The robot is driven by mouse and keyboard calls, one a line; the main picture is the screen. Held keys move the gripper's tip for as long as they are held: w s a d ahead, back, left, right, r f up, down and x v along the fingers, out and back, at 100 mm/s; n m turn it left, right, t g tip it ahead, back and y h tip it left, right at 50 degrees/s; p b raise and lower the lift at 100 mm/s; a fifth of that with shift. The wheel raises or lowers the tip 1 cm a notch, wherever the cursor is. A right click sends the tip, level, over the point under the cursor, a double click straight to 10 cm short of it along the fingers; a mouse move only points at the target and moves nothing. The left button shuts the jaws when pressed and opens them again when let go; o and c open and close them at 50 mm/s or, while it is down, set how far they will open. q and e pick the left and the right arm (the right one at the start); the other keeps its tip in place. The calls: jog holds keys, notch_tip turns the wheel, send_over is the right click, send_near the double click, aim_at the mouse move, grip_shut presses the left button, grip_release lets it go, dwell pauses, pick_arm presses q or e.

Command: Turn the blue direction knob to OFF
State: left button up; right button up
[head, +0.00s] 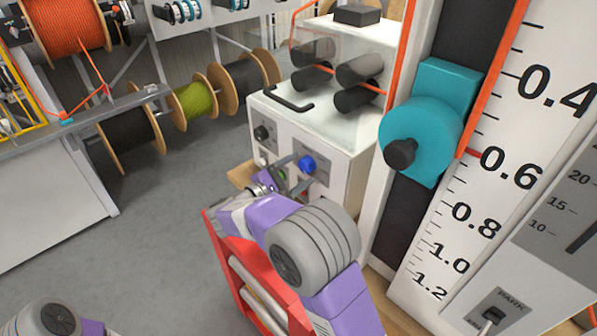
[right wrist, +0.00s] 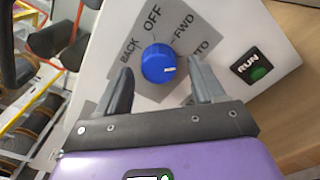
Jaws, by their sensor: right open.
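The blue direction knob (head: 307,164) is on the front of the white machine. In the right wrist view the blue knob (right wrist: 157,62) shows clearly on a grey plate marked BACK, OFF, FWD and a partly hidden label ending in "UTO". Its white mark points to the right, towards the "UTO" side and away from OFF. My right gripper (right wrist: 160,72) is open, with one finger on each side of the knob and gaps between. In the head view the right gripper (head: 285,172) is close to the knob. Contact is not visible. My left gripper is out of view.
A green RUN button (right wrist: 259,72) is right of the knob in the wrist view. A black handle (head: 288,100) and rollers (head: 358,84) are on the white machine (head: 335,165). A teal block with a black knob (head: 400,153) sits on the scale column to the right.

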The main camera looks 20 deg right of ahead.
jog(key=shift+w+d, duration=0.2)
jog(key=shift+d, duration=0.3)
jog(key=shift+c, duration=0.3)
